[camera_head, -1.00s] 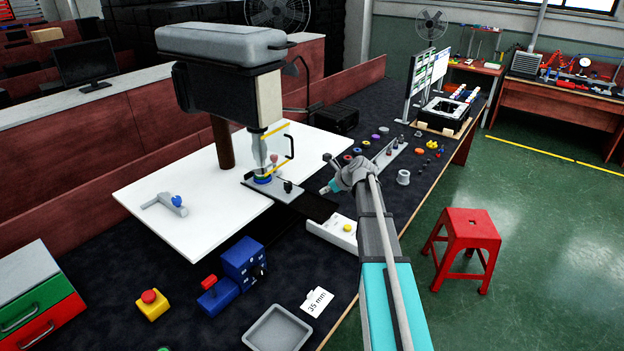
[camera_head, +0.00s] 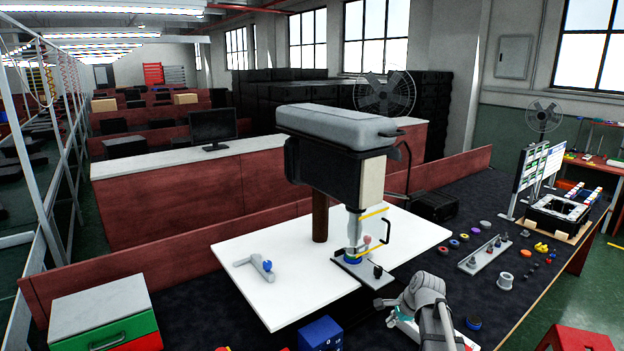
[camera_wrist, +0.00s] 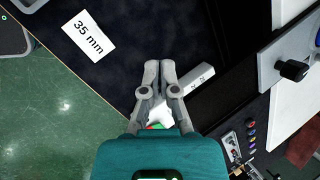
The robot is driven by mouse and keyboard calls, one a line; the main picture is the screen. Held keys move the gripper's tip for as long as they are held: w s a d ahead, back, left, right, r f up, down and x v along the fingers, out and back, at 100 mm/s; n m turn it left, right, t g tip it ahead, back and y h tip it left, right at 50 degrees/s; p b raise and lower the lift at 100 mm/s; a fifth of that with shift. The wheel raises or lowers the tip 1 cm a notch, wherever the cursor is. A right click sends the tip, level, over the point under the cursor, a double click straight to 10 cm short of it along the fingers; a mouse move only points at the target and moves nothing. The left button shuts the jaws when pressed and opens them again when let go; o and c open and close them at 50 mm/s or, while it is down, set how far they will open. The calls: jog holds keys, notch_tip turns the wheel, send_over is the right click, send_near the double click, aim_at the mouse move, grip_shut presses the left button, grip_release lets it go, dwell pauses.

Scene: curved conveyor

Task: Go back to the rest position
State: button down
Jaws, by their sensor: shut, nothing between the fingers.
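My gripper (camera_wrist: 159,68) shows in the wrist view with its two grey fingers together and nothing between them. It hangs above the dark bench mat (camera_wrist: 125,75), beside a white block-shaped device (camera_wrist: 198,82) that the fingers partly cover. In the head view my arm (camera_head: 428,300) reaches in from the bottom edge, right of the press machine (camera_head: 345,130). The fingertips are hard to make out there.
The press machine stands on a white board (camera_head: 285,285). A 35 mm card (camera_wrist: 88,37) lies near the bench edge. A grey rack (camera_head: 485,255) and several small parts are on the right. A red stool (camera_head: 575,340) stands beside the bench. Green floor is clear.

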jog(key=s+a+f+n+g+h, duration=0.1)
jog(key=s+a+n+h, duration=0.1)
jog(key=s+n, duration=0.6)
jog(key=s+a+f+n+g+h, duration=0.1)
jog(key=s+a+n+g, duration=0.1)
jog(key=s+a+n, duration=0.2)
jog(key=s+n, duration=0.3)
jog(key=s, duration=0.2)
jog(key=shift+n+g+h, duration=0.3)
jog(key=shift+n+h, duration=0.1)
